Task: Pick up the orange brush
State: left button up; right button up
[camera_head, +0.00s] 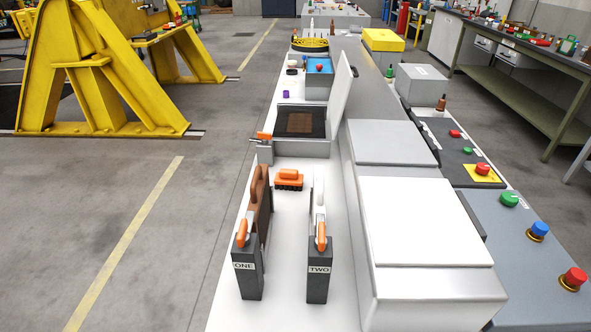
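The orange brush (289,179) lies on the white bench top (283,234), with its dark bristles facing down. It sits behind and between two dark upright holders, one labelled ONE (246,279) and one labelled TWO (318,282). The brush is largely unobstructed in this view. Neither of my grippers is in view.
An open grey box (303,148) with a raised lid (341,97) stands behind the brush. Grey and white housings (425,222) rise to the right, beside a panel with coloured buttons (537,231). Open floor (190,240) lies to the left.

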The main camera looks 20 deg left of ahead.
aim_at(287, 179)
jog(key=j+z, duration=0.35)
jog(key=j, duration=2.65)
